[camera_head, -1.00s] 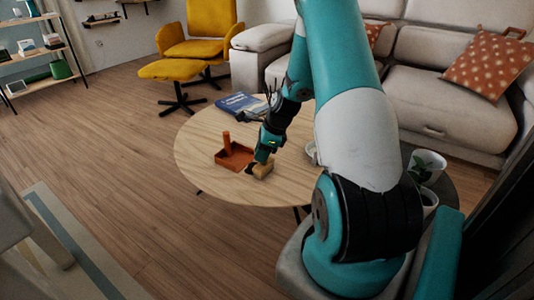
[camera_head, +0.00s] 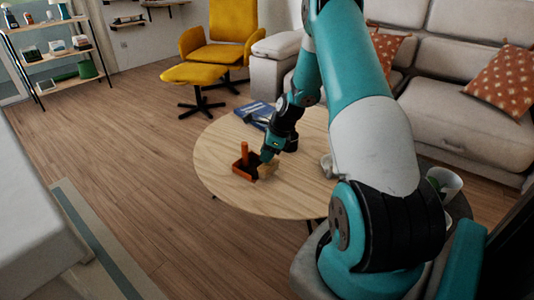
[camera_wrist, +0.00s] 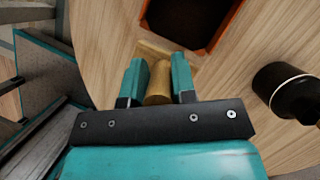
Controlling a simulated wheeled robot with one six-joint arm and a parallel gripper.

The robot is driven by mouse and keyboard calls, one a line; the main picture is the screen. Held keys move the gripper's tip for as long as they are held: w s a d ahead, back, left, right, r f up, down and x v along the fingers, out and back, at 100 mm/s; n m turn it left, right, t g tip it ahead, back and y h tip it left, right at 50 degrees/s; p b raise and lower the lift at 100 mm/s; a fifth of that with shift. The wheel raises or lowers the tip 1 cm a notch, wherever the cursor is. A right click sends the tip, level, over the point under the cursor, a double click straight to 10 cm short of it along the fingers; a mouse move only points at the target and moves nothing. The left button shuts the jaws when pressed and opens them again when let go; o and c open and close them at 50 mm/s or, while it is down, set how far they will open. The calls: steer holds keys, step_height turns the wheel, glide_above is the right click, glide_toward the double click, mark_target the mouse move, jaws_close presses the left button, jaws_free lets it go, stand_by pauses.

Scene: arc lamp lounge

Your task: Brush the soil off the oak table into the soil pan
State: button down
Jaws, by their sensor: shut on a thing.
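My gripper (camera_wrist: 157,88) is shut on the upright handle of a wooden brush (camera_wrist: 158,80). The brush's pale block (camera_head: 267,171) is down at the tabletop, beside the soil pan. The soil pan (camera_wrist: 148,12) is an orange-brown tray with an upright handle in the head view (camera_head: 244,151). Its inside looks dark, which fits soil, though grains are hard to make out. The pan sits on the round oak table (camera_head: 222,195), just beyond the brush in the wrist view. I see no clear soil patch on the bare wood; my gripper and the brush hide part of it.
Blue books (camera_head: 255,112) lie at the table's back edge. A dark round object with a pale band (camera_wrist: 285,88) stands right of the brush. A white cup (camera_head: 327,164) is partly behind my arm. A grey sofa (camera_head: 455,105) and yellow chair (camera_head: 232,22) stand behind.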

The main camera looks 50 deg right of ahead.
steer(key=shift+s+r+p, duration=0.15)
steer(key=shift+r+p, duration=0.65)
steer(key=shift+r, duration=0.15)
steer(key=shift+s+r+p, duration=0.15)
steer(key=shift+r+p, duration=0.65)
steer(key=shift+r, duration=0.1)
